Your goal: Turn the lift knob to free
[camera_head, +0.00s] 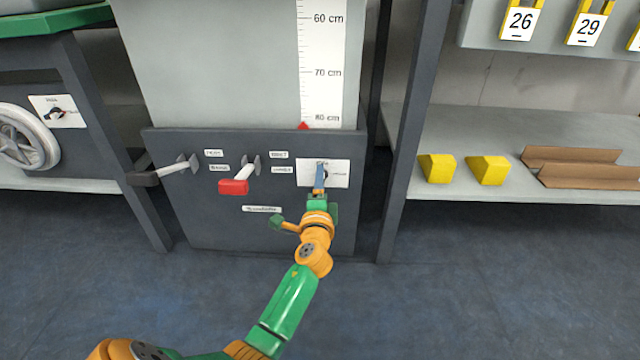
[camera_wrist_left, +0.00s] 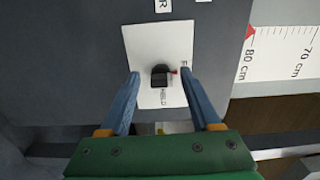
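The lift knob (camera_wrist_left: 160,77) is a small black knob with a red mark, on a white plate (camera_wrist_left: 145,45) on the dark panel. In the left wrist view its red mark points right, close to a partly hidden label starting with F; a label reading HELD is below it. My left gripper (camera_wrist_left: 160,73) is open, with one blue finger on each side of the knob and gaps visible between. In the head view the gripper (camera_head: 320,176) is in front of the white plate (camera_head: 341,172) and mostly hides the knob. My right gripper is not in view.
Left of the plate, a red-handled lever (camera_head: 234,186) and a dark-handled lever (camera_head: 160,174) stick out from the panel. Above is a ruler (camera_head: 321,60) with a red pointer (camera_head: 303,126). A dark post (camera_head: 405,140) and a shelf with yellow blocks (camera_head: 437,168) are at right.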

